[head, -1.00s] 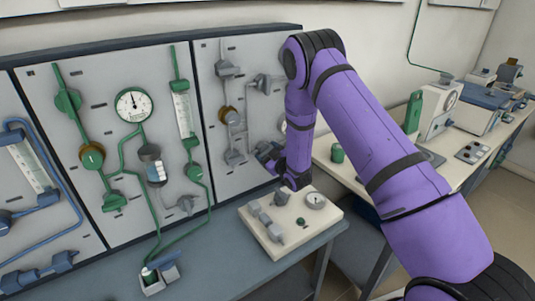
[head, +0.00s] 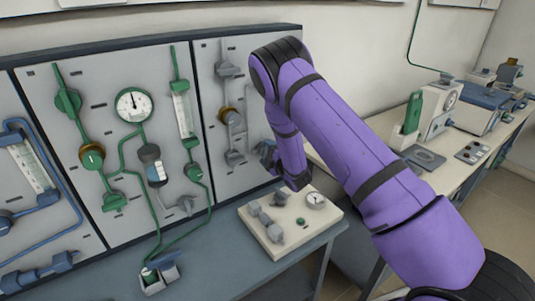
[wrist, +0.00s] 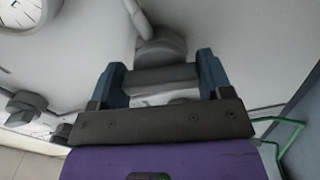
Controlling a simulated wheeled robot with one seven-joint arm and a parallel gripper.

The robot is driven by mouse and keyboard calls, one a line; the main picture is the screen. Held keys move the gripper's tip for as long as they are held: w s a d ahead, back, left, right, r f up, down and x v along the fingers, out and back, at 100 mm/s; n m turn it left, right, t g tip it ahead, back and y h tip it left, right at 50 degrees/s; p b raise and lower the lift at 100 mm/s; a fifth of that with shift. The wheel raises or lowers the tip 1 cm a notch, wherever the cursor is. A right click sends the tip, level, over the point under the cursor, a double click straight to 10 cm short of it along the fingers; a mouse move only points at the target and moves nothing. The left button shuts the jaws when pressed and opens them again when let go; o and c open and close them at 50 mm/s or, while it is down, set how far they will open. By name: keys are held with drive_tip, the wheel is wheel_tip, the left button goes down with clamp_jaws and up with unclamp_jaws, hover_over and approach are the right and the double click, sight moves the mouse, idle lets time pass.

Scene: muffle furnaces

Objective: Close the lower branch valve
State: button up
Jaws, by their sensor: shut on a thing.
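In the wrist view my gripper (wrist: 160,64) has its two blue-grey fingers on either side of a grey valve handle (wrist: 158,78) and is shut on it. The handle joins a grey valve body (wrist: 162,46) on a pale panel, with a thin grey pipe running up from it. In the head view my gripper (head: 267,156) is at the lower part of the right grey panel (head: 210,75). My arm hides the held valve there, so its handle angle cannot be told from that view.
Left of my gripper are a grey fitting (head: 235,158) and a brass-ringed fitting (head: 231,116). A cream box (head: 292,235) with knobs and a dial stands on the bench below. The middle panel carries green piping and a gauge (head: 134,104). A side bench holds instruments.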

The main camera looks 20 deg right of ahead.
drive_tip(key=shift+n, duration=1.1)
drive_tip(key=o, duration=0.9)
drive_tip(key=shift+s, duration=0.1)
drive_tip(key=v, duration=1)
drive_tip(key=shift+s+d, duration=0.1)
drive_tip(key=shift+s, duration=0.25)
